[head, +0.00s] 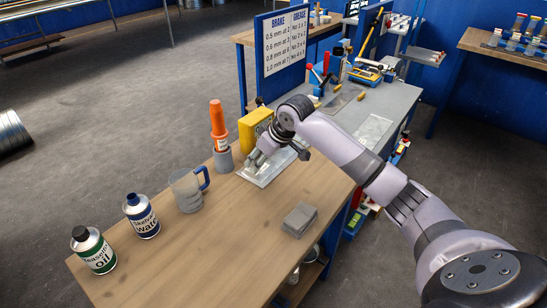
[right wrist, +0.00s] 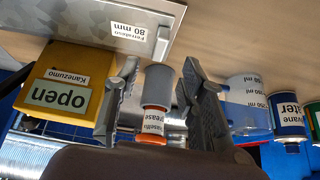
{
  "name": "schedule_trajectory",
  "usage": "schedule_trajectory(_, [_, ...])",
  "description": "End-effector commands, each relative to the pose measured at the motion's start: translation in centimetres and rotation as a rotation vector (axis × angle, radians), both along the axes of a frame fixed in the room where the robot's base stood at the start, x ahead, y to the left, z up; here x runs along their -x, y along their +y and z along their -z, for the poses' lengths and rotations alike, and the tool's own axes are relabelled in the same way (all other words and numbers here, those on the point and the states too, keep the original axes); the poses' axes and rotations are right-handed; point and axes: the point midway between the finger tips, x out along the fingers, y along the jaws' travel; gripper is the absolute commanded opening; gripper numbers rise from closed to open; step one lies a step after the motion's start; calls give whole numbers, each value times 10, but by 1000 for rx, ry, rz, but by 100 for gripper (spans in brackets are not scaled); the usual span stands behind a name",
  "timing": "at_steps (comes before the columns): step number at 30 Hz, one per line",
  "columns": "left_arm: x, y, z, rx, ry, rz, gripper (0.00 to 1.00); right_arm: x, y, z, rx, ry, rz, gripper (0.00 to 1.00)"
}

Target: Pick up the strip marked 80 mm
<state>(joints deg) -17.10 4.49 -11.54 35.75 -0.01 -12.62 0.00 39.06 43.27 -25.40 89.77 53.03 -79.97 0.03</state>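The strip marked 80 mm is a flat grey metal sheet (right wrist: 110,10) with a white label, at the top left of the right wrist view. In the head view, a shiny flat sheet (head: 263,175) lies on the wooden bench beneath my right gripper (head: 256,158); its marking is not readable there. In the right wrist view, my right gripper (right wrist: 160,64) has its two fingers apart with nothing held between them. The orange-and-grey grease container shows behind the gap. I cannot tell whether the fingertips touch the sheet. My left gripper is not in view.
The grease container (head: 218,120), a yellow box (head: 255,130), a measuring jug (head: 187,192), a water bottle (head: 143,217) and an oil bottle (head: 95,252) stand along the bench's left side. Grey stacked plates (head: 299,220) lie nearer. The bench's middle is clear.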

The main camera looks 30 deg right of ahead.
Motion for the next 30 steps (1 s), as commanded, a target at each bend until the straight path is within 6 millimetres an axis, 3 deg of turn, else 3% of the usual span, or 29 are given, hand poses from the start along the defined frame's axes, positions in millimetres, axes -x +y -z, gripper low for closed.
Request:
schedule_trajectory(7, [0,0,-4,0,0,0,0,-8,3,16,1,3,0,38])
schedule_trajectory(16, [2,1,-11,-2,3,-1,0,-26,8,52,0,1,0,38])
schedule_trajectory(24, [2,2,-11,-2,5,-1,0,-28,8,55,3,-1,-1,38])
schedule_trajectory(30, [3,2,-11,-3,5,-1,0,-28,8,55,3,-1,-1,25])
